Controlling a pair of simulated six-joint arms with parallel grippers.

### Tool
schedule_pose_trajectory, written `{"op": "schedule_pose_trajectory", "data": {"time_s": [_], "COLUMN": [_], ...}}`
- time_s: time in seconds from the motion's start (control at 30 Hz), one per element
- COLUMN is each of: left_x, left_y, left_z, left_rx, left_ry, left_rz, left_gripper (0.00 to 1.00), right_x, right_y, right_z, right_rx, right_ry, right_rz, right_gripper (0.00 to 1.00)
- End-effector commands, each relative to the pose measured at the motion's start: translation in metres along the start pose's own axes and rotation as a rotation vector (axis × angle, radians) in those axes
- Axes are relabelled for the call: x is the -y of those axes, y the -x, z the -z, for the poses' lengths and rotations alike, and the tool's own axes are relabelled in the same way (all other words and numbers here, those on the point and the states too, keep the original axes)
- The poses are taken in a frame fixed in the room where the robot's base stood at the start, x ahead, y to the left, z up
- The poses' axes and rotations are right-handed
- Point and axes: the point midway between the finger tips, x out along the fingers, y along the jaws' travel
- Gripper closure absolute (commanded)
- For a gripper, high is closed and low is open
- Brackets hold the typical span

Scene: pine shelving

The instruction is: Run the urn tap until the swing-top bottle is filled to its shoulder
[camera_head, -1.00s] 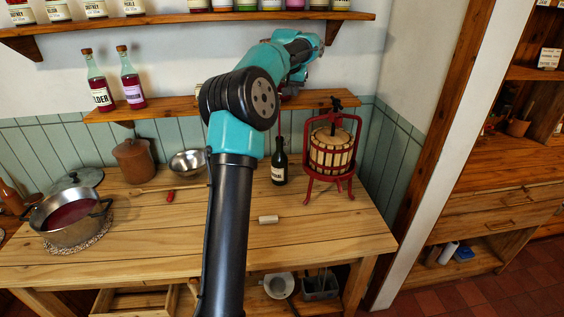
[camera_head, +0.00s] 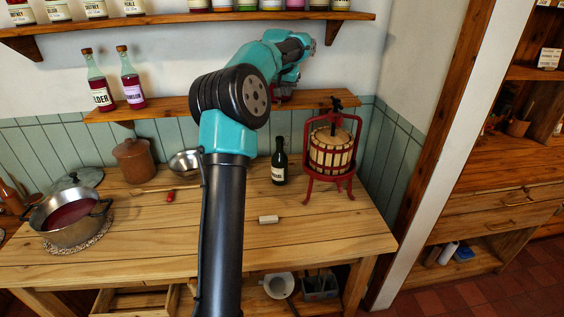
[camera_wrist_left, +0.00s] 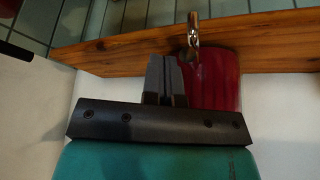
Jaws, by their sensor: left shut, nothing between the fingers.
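The red urn (camera_wrist_left: 218,78) shows in the wrist view on a wooden shelf, with its metal tap (camera_wrist_left: 193,32) at the shelf edge. My left gripper (camera_wrist_left: 165,78) is shut and empty, close beside the urn and just short of the tap; I cannot tell whether it touches either. In the head view my arm hides most of the urn and the gripper's fingers. A dark bottle (camera_head: 279,166) with a pale label stands upright on the bench below the shelf. Its fill level cannot be made out through the dark glass. No stream shows above its neck. My right gripper is not in view.
A red fruit press (camera_head: 331,153) stands right of the bottle. A small pale block (camera_head: 268,219) lies in front. A steel bowl (camera_head: 185,163), brown crock (camera_head: 134,161) and pot of red liquid (camera_head: 69,218) are left. The bench's right front is clear.

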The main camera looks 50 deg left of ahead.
Motion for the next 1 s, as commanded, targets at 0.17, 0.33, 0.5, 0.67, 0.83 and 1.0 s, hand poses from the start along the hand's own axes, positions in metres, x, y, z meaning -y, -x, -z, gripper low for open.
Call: {"op": "schedule_pose_trajectory", "data": {"time_s": [0.17, 0.33, 0.5, 0.67, 0.83, 1.0], "left_x": [-0.006, -0.008, -0.008, -0.008, -0.007, -0.007], "left_y": [-0.002, -0.002, -0.002, 0.001, 0.01, 0.019], "left_z": [0.003, 0.004, 0.004, 0.005, 0.01, 0.014], "left_rx": [0.001, 0.0, 0.0, -0.001, -0.001, -0.001], "left_ry": [-0.001, -0.001, 0.0, 0.0, 0.0, 0.0], "left_rz": [0.0, 0.0, 0.0, 0.0, 0.0, 0.0], "left_gripper": [1.0, 1.0, 1.0, 1.0, 1.0, 1.0], "right_x": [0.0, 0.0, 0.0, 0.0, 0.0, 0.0], "right_y": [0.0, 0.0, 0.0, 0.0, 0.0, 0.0], "right_z": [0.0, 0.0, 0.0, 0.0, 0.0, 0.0], "right_rx": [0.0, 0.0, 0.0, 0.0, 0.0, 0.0], "right_ry": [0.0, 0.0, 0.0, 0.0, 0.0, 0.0], "right_rz": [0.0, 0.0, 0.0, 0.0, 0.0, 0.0], "right_gripper": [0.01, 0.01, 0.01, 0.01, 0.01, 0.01]}}
